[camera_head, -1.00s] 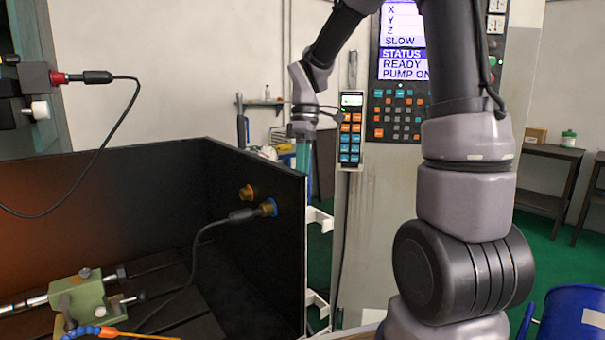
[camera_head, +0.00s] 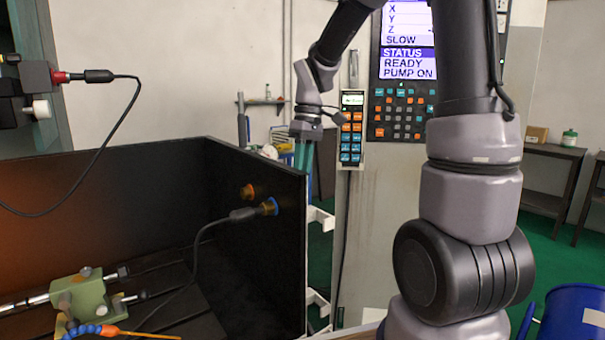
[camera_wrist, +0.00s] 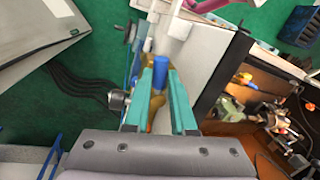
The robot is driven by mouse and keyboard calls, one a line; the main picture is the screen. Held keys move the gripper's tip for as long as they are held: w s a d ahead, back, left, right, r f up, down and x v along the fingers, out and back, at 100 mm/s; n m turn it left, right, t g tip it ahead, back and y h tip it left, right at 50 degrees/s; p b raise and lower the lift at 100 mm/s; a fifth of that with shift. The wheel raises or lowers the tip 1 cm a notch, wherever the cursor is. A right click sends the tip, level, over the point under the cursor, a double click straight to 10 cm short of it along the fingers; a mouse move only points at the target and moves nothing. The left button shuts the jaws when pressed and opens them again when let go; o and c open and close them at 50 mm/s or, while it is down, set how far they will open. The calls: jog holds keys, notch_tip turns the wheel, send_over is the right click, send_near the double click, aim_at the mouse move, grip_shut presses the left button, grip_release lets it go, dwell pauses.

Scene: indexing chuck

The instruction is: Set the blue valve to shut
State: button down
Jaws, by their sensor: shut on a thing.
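The blue valve's handle (camera_wrist: 160,66) shows in the wrist view as a short blue bar between my two teal fingers. Brass-coloured parts (camera_wrist: 156,100) show below it between the fingers. My gripper (camera_wrist: 160,74) is shut on the blue handle, one finger on each side. Whether the valve stands open or shut cannot be read from these views.
A button pendant (camera_head: 351,130) and control panel (camera_head: 400,110) are close on the right. White brackets (camera_head: 318,218) show below. Green floor is open beyond.

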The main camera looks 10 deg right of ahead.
jog(key=shift+s+a+m+t, duration=0.15)
jog(key=shift+a+m, duration=0.05)
jog(key=shift+m, duration=0.5)
jog(key=shift+s+a+m+t, duration=0.1)
jog(key=shift+a+m+t, duration=0.05)
jog(key=shift+m, duration=0.55)
jog(key=c, duration=0.8)
grip_release()
jog(key=shift+o, duration=0.2)
